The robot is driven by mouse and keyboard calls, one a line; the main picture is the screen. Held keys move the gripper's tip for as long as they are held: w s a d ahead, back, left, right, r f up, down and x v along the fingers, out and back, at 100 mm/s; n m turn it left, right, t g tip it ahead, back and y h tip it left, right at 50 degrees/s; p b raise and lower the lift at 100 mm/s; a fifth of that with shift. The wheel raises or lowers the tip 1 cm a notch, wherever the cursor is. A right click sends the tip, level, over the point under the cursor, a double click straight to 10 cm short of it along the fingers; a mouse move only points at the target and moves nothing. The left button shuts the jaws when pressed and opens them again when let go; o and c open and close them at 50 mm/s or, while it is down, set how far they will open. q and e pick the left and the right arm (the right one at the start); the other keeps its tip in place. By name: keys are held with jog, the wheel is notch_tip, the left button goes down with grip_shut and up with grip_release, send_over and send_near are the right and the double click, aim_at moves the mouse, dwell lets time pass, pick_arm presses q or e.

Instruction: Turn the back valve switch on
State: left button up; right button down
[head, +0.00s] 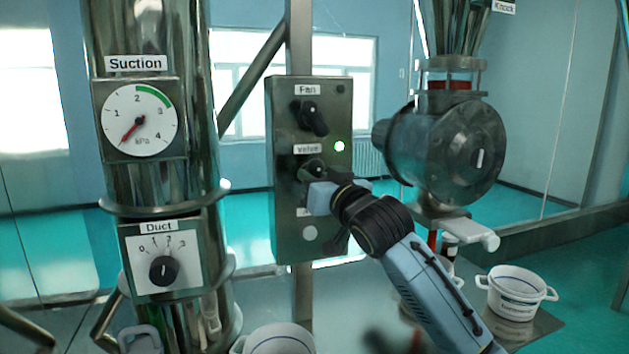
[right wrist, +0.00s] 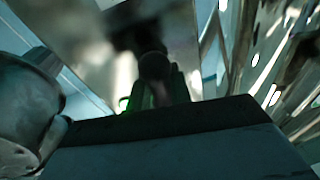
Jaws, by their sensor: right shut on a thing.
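The grey control box (head: 284,228) stands in the middle of the head view. It has a black Fan knob (head: 311,118) at the top and a black Valve knob (head: 312,168) below it. A green light (head: 339,146) glows beside the Valve label. My right gripper (head: 317,182) is shut on the Valve knob, and its fingers hide part of it. In the right wrist view the dark knob (right wrist: 155,68) is blurred, and the fingertips are hard to make out. My left gripper does not show.
A suction gauge (head: 140,121) and a Duct dial (head: 163,270) sit on the steel column at left. A round steel valve body (head: 460,150) with a white handle (head: 474,233) stands to the right. A white pot (head: 517,294) rests on the table at lower right.

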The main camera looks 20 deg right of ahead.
jog(key=m+t+h+p, duration=0.1)
jog(key=m, duration=0.4)
jog(key=shift+m, duration=0.3)
jog(key=shift+m+h, duration=0.3)
jog(key=c, duration=1.3)
grip_release()
jog(key=shift+s, duration=0.1)
jog(key=b+v, duration=0.2)
jog(key=v, duration=1.1)
jog(key=shift+s+d, duration=0.1)
